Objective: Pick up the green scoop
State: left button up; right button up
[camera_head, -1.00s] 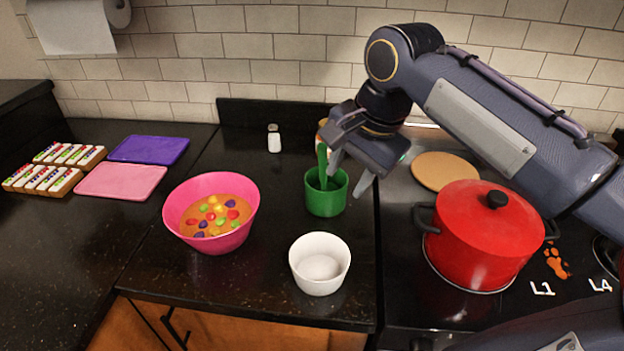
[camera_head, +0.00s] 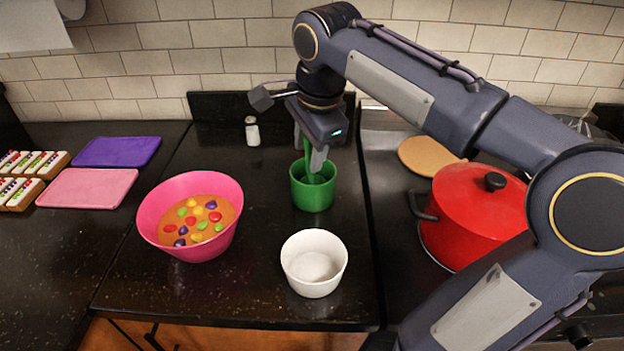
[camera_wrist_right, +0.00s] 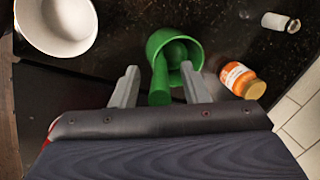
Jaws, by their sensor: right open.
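The green scoop (camera_head: 309,160) stands in a green cup (camera_head: 313,196), its handle sticking up out of the rim. My right gripper (camera_head: 311,147) is above the cup, pointing down, with its fingers near the handle. In the right wrist view the scoop's handle (camera_wrist_right: 160,82) lies between the two spread fingers of my right gripper (camera_wrist_right: 160,86), with visible gaps on both sides. The green cup (camera_wrist_right: 151,45) is just beyond the fingertips there. The scoop's lower part is largely hidden inside the cup. My left gripper is out of view.
A white bowl (camera_head: 314,280) stands in front of the cup. A pink bowl of candies (camera_head: 160,232) is to the left, a red pot (camera_head: 470,220) to the right. A salt shaker (camera_head: 252,132) stands behind. The wrist view shows an orange-labelled jar (camera_wrist_right: 240,80) close to the right finger.

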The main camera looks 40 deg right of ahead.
jog(key=shift+w+f, duration=0.1)
jog(key=shift+f, duration=0.25)
grip_shut()
